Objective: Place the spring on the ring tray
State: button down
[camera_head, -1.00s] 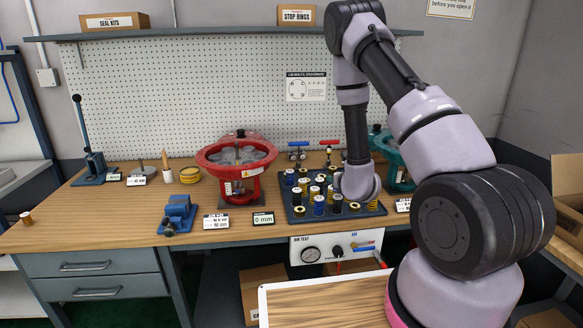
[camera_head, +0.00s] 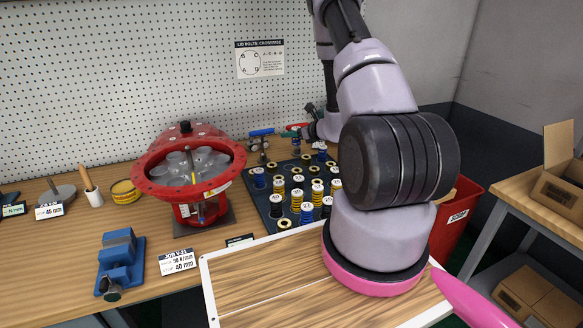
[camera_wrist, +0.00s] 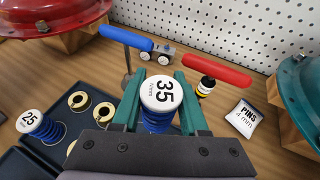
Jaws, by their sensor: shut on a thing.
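My gripper (camera_wrist: 158,108) is shut on a blue spring (camera_wrist: 157,122) with a white cap marked 35, held upright between its teal fingers in the wrist view. In the head view my gripper (camera_head: 314,130) is at the back of the bench, beyond my arm. The dark tray (camera_head: 262,205) stands right of the red housing and holds several capped blue, yellow and black springs and brass rings. In the wrist view, brass rings (camera_wrist: 104,112) and a blue spring marked 25 (camera_wrist: 40,126) sit in it at lower left. I cannot tell which part is the ring tray.
The red housing (camera_head: 187,170) stands left of the tray. Blue (camera_wrist: 126,38) and red (camera_wrist: 216,69) handled tools lie just beyond the held spring. A pins label (camera_wrist: 244,118) and a teal housing (camera_wrist: 300,95) are at right. A blue vise (camera_head: 120,262) sits at front left.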

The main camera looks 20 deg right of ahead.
aim_at(291, 163)
notch_tip(291, 163, down, 9)
jog(key=shift+f, duration=0.1)
dwell(0.3)
jog(key=shift+s+f, duration=0.1)
jog(key=shift+c, duration=2.2)
grip_release()
